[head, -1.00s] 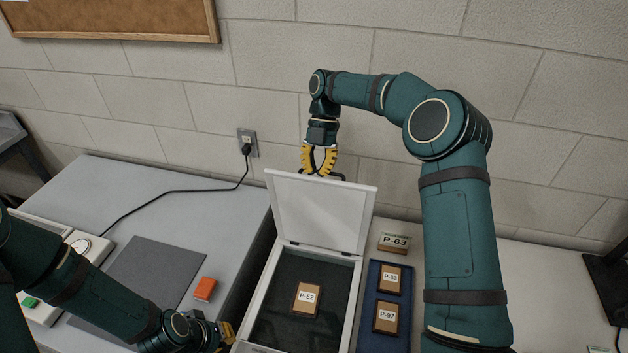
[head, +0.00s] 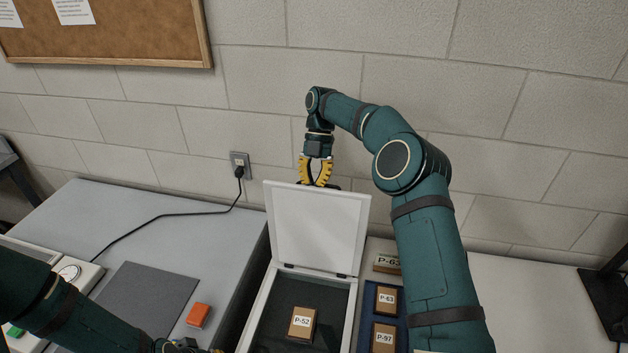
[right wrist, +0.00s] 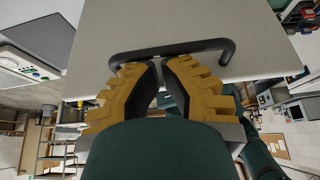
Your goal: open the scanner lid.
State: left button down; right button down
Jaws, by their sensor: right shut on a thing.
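The scanner lid (head: 317,226) is a white panel standing steeply raised on hinges at the back of the scanner (head: 263,308). A block marked P-52 (head: 301,322) lies on the dark scanner bed. My right gripper (head: 316,183) is at the lid's top edge, shut on the dark lid handle. In the right wrist view the handle (right wrist: 200,46) crosses at the yellow fingertips (right wrist: 163,66), against the pale lid (right wrist: 180,22). My left arm (head: 70,300) comes in at lower left. Its gripper is at the bottom edge, mostly cut off.
A blue tray (head: 369,301) with blocks P-63 (head: 386,299) and P-97 (head: 383,338) lies right of the scanner. A P-63 label (head: 386,263) stands behind it. An orange block (head: 198,315) and a grey mat (head: 147,300) are left. A monitor stand (head: 604,300) is far right.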

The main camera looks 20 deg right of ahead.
notch_tip(320, 180, up, 10)
dwell(0.9)
jog(key=shift+s, duration=0.1)
